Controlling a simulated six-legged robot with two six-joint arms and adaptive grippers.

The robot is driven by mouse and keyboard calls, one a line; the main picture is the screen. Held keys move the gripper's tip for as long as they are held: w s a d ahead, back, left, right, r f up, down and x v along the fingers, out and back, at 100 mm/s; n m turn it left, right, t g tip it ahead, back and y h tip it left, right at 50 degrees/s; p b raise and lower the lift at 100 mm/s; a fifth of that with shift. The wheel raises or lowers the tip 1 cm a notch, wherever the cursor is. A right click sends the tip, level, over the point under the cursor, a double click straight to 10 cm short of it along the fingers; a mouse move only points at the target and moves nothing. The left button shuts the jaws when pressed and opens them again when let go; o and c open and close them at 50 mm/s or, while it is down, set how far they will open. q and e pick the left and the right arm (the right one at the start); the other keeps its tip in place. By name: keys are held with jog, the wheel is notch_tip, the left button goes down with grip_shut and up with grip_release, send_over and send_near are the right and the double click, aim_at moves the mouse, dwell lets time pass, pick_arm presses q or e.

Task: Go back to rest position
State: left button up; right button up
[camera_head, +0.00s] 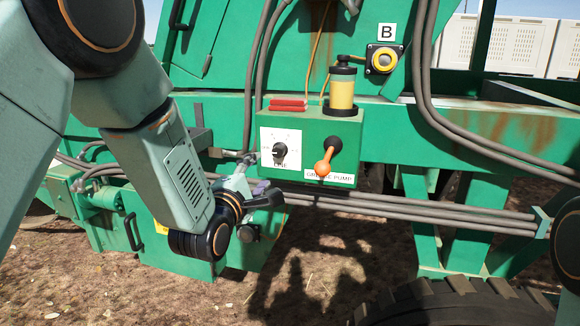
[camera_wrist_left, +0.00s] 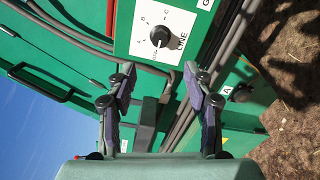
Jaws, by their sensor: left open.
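My left arm comes in from the left in the head view and hangs in front of the green machine. My left gripper (camera_head: 252,188) is at its end, just below and left of the white dial panel (camera_head: 268,137) with its black knob (camera_head: 280,151). In the left wrist view the gripper (camera_wrist_left: 162,92) has its two fingers spread wide, with nothing between them. The knob (camera_wrist_left: 159,36) is beyond the fingertips and apart from them. My right gripper is out of view; only a dark joint of mine shows at the right edge of the head view.
A green grease pump box (camera_head: 312,135) carries an orange-tipped lever (camera_head: 325,163) and a yellow cylinder (camera_head: 342,92). Grey pipes (camera_head: 420,207) run below the box. A tyre (camera_head: 455,303) stands at the bottom right. Bare ground shows below.

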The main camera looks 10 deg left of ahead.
pick_arm(q)
jog(key=s+f+m+g, duration=0.5)
jog(key=s+f+m, duration=0.3)
jog(key=f, duration=0.4)
jog(key=s+f+m+g, duration=0.4)
jog(key=s+f+m, duration=0.35)
jog(key=f, duration=0.45)
jog(key=s+f+m+g, duration=0.1)
jog(key=s+f+g, duration=0.2)
jog(key=s, duration=0.6)
jog(key=s+f+m+g+b, duration=0.1)
jog(key=s+f+m+g, duration=0.1)
jog(key=s+f, duration=0.5)
jog(key=s+f+m+g, duration=0.2)
jog(key=s+f+g, duration=0.2)
jog(key=s, duration=0.9)
jog(key=shift+s+a+f+y+b, duration=0.2)
jog(key=shift+f+y+b, duration=0.1)
jog(key=shift+f, duration=0.65)
